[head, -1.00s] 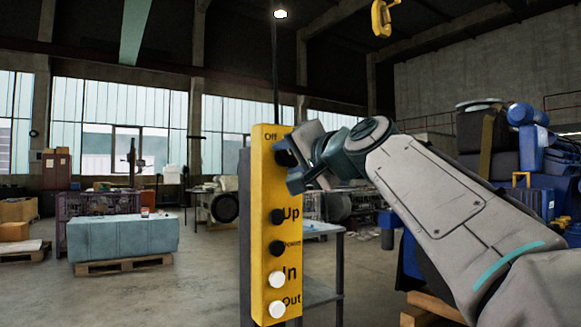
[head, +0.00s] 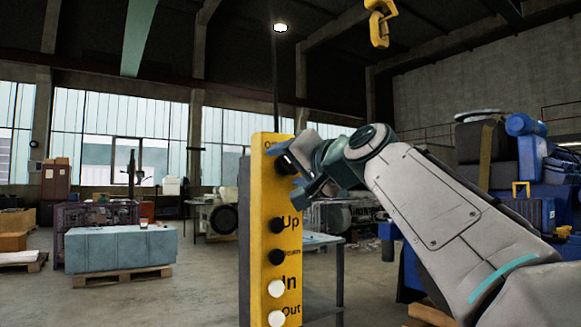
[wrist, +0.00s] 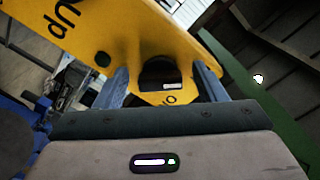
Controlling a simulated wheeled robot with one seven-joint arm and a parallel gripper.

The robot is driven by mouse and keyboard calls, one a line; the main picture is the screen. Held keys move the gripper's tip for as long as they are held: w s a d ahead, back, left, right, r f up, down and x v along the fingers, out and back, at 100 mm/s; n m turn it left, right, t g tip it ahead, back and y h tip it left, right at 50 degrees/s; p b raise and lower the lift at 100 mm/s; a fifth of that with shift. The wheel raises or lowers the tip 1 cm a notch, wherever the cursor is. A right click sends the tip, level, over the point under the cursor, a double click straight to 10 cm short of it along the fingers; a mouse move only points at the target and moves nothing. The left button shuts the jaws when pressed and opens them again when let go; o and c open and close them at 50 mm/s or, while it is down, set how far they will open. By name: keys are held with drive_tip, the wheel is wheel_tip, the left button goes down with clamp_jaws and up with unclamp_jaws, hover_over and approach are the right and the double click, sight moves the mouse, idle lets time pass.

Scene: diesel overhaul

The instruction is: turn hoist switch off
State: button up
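The hoist control box (head: 262,215) is a tall yellow panel standing upright at the middle of the head view. Its round black switch knob (wrist: 160,74) is near the top, beside a small label that seems to read "On", partly hidden in the head view. My gripper (head: 290,170) is at the knob from the right. In the wrist view my gripper (wrist: 164,80) has its two fingers apart, one on each side of the knob, with yellow panel showing in the gaps. I cannot tell whether either finger touches the knob.
Below the switch are black "Up" (head: 277,225) and down (head: 277,257) buttons, then white "In" (head: 277,288) and "Out" (head: 277,318) buttons. A grey table (head: 322,240) stands behind the box. A yellow hook (head: 379,25) hangs at upper right. Open floor lies to the left.

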drive_tip(key=b+v, duration=0.1)
drive_tip(key=v, duration=1.2)
drive_tip(key=shift+s+d, duration=0.25)
drive_tip(key=shift+s, duration=0.1)
wheel_tip(320, 180, down, 16)
drive_tip(key=d+g+h+p, duration=0.3)
drive_tip(key=g+h+p, duration=0.25)
drive_tip(key=p, duration=0.75)
drive_tip(key=s+d+f+n+g+h+p, duration=0.1)
drive_tip(key=s+d+f+g+h+p, duration=0.1)
drive_tip(key=s+f+p, duration=0.3)
drive_tip(key=s+d+f+n+g+h+p, duration=0.1)
drive_tip(key=s+d+f+g+h+p, duration=0.1)
drive_tip(key=s+f, duration=0.7)
drive_tip(key=d+f+g+p, duration=0.1)
drive_tip(key=g+p, duration=0.1)
drive_tip(key=p, duration=0.1)
drive_tip(key=shift+g+p, duration=0.35)
drive_tip(key=shift+p, duration=0.05)
